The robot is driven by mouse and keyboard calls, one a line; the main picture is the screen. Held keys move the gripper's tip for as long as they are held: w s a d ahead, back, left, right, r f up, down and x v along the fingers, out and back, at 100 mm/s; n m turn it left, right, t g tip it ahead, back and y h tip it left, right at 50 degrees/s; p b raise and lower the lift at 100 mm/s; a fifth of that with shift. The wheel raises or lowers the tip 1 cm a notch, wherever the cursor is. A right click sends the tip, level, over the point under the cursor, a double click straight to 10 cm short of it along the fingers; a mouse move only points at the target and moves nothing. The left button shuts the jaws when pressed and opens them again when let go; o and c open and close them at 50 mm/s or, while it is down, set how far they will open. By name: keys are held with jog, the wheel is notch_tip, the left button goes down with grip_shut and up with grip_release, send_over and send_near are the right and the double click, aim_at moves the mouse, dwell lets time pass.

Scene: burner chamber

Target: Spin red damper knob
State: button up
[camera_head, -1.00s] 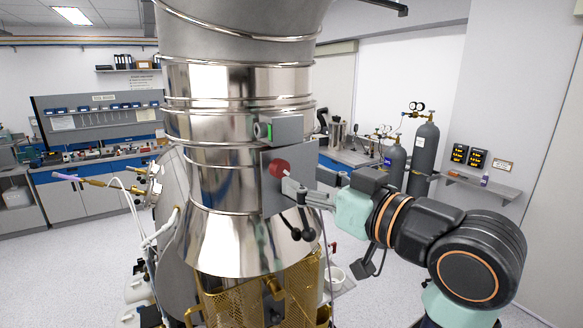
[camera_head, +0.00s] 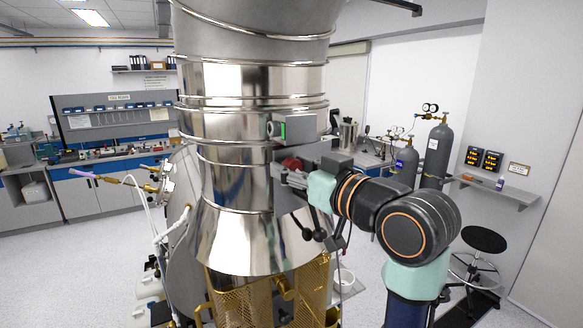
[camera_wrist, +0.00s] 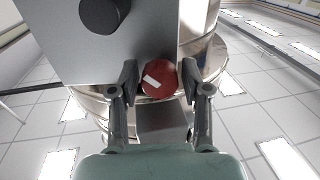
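The red damper knob (camera_head: 292,164) sits on a grey plate on the front of the shiny metal duct. In the wrist view the knob (camera_wrist: 159,80) is round, with a white mark tilted across its face. My gripper (camera_head: 291,178) is at the knob, partly covering it in the head view. In the wrist view its two fingers (camera_wrist: 159,82) stand on either side of the knob, spread apart, with what look like narrow gaps. Firm contact does not show.
A grey box with a green strip (camera_head: 292,129) sits just above the knob. Black ball-ended handles (camera_head: 317,235) hang below it. A black round knob (camera_wrist: 104,13) is near the plate's edge in the wrist view. Gas cylinders (camera_head: 436,155) and a stool (camera_head: 482,242) stand at right.

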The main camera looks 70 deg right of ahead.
grip_shut()
jog(key=shift+r+m+p, duration=0.2)
jog(key=shift+m+p, duration=0.3)
jog(key=shift+p, duration=0.05)
jog(key=m+p, duration=0.4)
jog(key=m, duration=0.1)
jog(key=shift+f+m, duration=0.2)
jog(key=shift+m, duration=0.8)
